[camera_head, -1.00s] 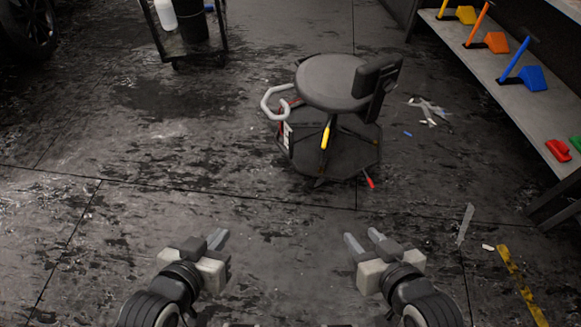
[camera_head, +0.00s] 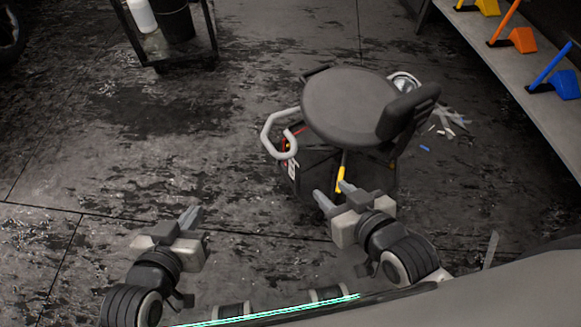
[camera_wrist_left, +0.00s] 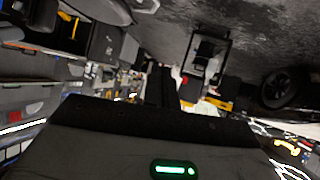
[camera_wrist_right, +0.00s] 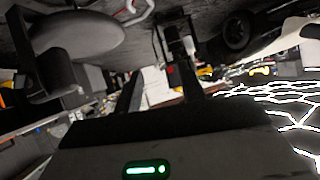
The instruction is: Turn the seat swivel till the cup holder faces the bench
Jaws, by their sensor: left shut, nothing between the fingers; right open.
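The seat (camera_head: 345,108) is a round dark cushion with a backrest (camera_head: 408,112) at its right. A pale loop handle (camera_head: 275,135) sticks out at its left. A shiny round ring (camera_head: 404,82), which looks like the cup holder, shows behind the backrest at the far right, on the side towards the bench (camera_head: 510,62). My right gripper (camera_head: 333,196) is open and empty, in front of the seat and apart from the cushion. My left gripper (camera_head: 190,216) is shut and empty, over the floor left of the seat. The seat also shows in the right wrist view (camera_wrist_right: 75,40).
Several coloured tools, including a blue one (camera_head: 555,80), stand on the bench at the right. A dark cart (camera_head: 180,55) with a white bottle (camera_head: 141,15) stands at the back left. Scraps (camera_head: 455,118) lie right of the seat.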

